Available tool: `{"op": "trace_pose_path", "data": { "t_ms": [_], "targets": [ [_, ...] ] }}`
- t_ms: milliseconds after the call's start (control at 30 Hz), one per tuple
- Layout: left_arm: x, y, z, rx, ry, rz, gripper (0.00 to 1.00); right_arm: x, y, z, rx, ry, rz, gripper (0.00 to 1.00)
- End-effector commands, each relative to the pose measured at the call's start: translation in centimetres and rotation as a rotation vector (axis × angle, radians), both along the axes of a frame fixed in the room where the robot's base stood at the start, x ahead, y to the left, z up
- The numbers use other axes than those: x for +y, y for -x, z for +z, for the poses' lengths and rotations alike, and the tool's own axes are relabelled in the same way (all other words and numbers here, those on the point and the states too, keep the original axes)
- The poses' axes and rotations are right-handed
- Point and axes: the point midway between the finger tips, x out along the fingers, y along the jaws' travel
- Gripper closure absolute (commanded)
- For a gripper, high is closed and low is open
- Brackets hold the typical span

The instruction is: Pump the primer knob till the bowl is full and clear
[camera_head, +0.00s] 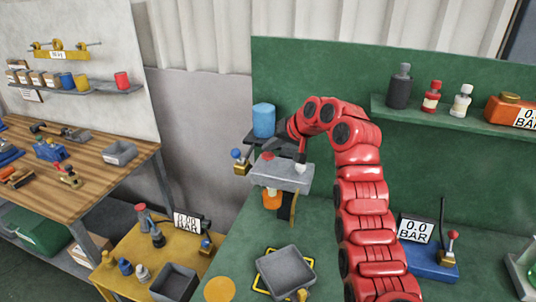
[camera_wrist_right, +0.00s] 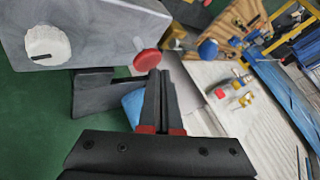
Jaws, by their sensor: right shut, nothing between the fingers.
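A grey filter head (camera_head: 283,174) stands at the back left of the green bench. It carries a white round knob (camera_wrist_right: 47,45) and a red knob (camera_wrist_right: 147,62); which one is the primer knob I cannot tell. An orange bowl (camera_head: 272,198) hangs under the head; its fill level and clarity are too small to judge. My right gripper (camera_wrist_right: 160,77) is shut and empty, its fingertips close to the red knob in the wrist view. A gap or touch there is unclear. In the head view my right wrist is above and behind the filter head. My left gripper is not in view.
A blue canister (camera_head: 264,120) stands behind the filter head, with a blue-knobbed valve (camera_head: 239,158) to its left. A grey tray (camera_head: 286,271) sits in front. A shelf (camera_head: 452,115) with bottles hangs on the back wall.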

Motion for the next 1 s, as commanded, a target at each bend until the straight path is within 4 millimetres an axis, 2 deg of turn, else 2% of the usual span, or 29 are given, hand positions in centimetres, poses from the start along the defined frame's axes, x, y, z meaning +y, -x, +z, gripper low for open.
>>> {"op": "trace_pose_path", "data": {
  "t_ms": [100,567,1000],
  "targets": [
    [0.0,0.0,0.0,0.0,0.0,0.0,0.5,0.0,0.0,0.6,-0.001,0.0,-0.001,1.0],
    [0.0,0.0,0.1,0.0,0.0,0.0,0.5,0.0,0.0,1.2,-0.001,0.0,-0.001,1.0],
    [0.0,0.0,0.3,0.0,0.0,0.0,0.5,0.0,0.0,5.4,-0.002,0.0,-0.001,1.0]
  ]
}}
